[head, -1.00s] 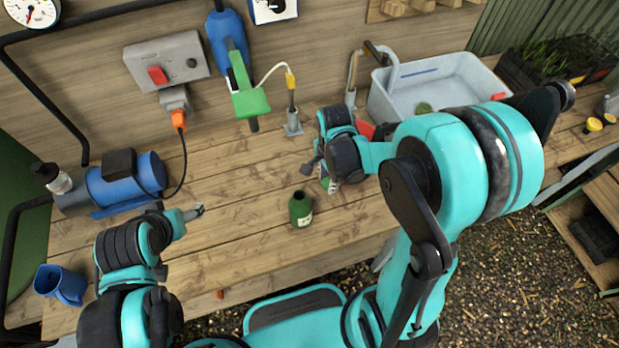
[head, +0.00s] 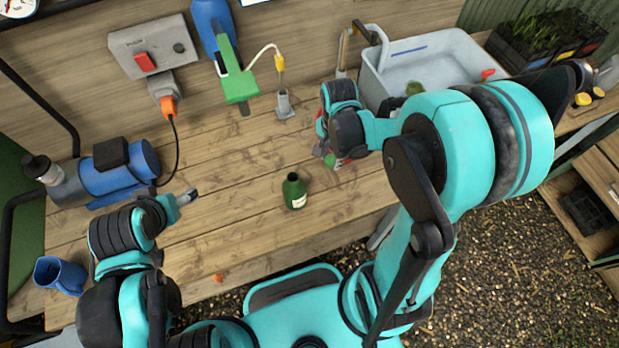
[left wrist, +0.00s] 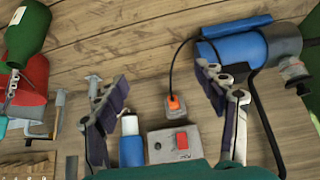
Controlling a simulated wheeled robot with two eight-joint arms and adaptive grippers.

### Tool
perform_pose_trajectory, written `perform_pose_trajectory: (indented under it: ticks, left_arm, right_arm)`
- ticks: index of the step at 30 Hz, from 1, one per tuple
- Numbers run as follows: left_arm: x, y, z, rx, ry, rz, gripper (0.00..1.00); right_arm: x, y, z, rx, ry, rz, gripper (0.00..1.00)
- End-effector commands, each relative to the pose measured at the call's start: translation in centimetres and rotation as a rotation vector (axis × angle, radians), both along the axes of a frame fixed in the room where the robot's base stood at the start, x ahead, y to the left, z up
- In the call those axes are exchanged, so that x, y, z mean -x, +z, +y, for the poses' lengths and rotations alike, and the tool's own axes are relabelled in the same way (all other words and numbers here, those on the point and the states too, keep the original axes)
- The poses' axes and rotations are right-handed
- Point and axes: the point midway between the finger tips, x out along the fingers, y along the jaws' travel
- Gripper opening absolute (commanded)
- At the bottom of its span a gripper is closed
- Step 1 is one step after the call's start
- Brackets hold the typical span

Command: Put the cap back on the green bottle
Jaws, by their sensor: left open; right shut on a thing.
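The green bottle (head: 294,191) stands upright on the wooden bench, with a pale label and a dark open neck. It also shows in the left wrist view (left wrist: 28,35), at the upper left. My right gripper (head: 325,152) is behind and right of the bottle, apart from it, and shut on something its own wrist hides. I cannot tell whether that is the cap. Red and green bits show just below this gripper. My left gripper (head: 188,196) is open and empty, left of the bottle; its spread fingers show in the left wrist view (left wrist: 162,80).
A blue machine (head: 122,172) and a blue mug (head: 60,275) are on the left. A grey switch box (head: 152,47) and a green-blue tool (head: 235,80) are at the back. A grey sink (head: 440,62) is back right. A small orange piece (head: 219,277) lies near the front edge.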

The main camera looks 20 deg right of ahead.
Motion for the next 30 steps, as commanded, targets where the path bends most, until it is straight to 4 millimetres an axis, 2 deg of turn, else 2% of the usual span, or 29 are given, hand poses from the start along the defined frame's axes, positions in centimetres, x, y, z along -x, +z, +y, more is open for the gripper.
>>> perform_pose_trajectory:
  ticks: [6, 12, 18, 26, 27, 30]
  left_arm:
    - [0.0, -1.7, 0.0, 0.000, 0.000, 0.000, 0.71]
    - [0.0, -2.4, 0.0, 0.000, 0.000, 0.000, 0.71]
    - [0.0, -2.6, 0.0, 0.000, 0.000, 0.000, 0.71]
    - [0.0, -2.5, 0.0, 0.000, 0.000, 0.000, 0.71]
    - [0.0, -2.5, 0.0, 0.000, 0.000, 0.000, 0.65]
    - [0.0, -2.5, 0.0, 0.000, 0.000, 0.000, 0.39]
  right_arm:
    - [-3.4, -2.5, 2.3, 0.000, 0.584, 0.000, 0.22]
    - [-5.2, -3.7, 3.7, 0.001, 0.952, 0.000, 0.22]
    - [-5.9, -4.1, 4.3, 0.001, 1.106, 0.000, 0.22]
    - [-6.0, -4.1, 4.3, 0.001, 1.119, 0.000, 0.22]
    - [-6.0, -4.1, 4.3, 0.001, 1.119, 0.000, 0.22]
    - [-6.0, -4.1, 4.3, 0.001, 1.118, 0.000, 0.22]
